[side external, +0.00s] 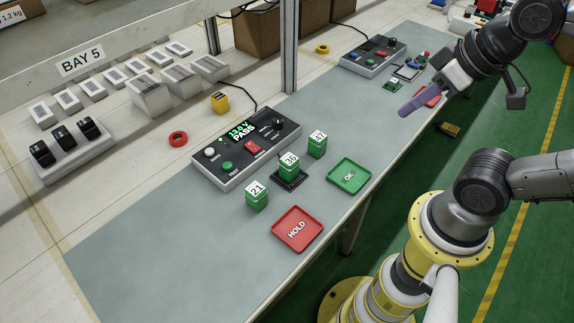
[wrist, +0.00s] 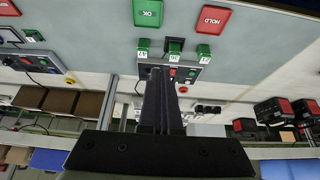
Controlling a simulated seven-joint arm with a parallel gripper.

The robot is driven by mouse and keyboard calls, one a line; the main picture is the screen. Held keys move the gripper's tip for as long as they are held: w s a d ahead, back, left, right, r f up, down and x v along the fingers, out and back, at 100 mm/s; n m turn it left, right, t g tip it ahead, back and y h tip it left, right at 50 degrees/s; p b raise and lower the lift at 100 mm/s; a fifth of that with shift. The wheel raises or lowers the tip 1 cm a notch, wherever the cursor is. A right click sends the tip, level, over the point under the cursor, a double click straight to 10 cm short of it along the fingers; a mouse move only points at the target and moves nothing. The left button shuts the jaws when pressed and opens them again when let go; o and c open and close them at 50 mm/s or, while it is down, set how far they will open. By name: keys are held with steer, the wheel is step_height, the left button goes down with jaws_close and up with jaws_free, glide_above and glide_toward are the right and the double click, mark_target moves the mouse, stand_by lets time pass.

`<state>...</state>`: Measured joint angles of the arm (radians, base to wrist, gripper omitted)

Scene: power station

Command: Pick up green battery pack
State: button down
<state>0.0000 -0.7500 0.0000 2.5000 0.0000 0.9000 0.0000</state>
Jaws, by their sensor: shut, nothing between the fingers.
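Three green battery packs with white numbered tops stand on the grey mat. Pack 21 (side external: 257,198) is at the left, pack 36 (side external: 289,167) is in the middle on a black pad (side external: 290,181), and pack 47 (side external: 317,146) is at the right. In the wrist view they show upside down: one at the left (wrist: 143,47), one in the middle (wrist: 175,56) and one at the right (wrist: 203,53). My gripper (side external: 407,111) is shut and empty, well to the right of the packs and above the bench. Its dark fingers (wrist: 158,75) partly cover the view below the packs.
A tester (side external: 232,168) reading PASS stands behind the packs. A red HOLD tray (side external: 297,229) and a green OK tray (side external: 349,176) lie in front. A second console (side external: 372,56) stands at the back right. The mat's left part is clear.

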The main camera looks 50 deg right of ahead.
stand_by(0.3)
steer(key=shift+c, duration=1)
jaws_free()
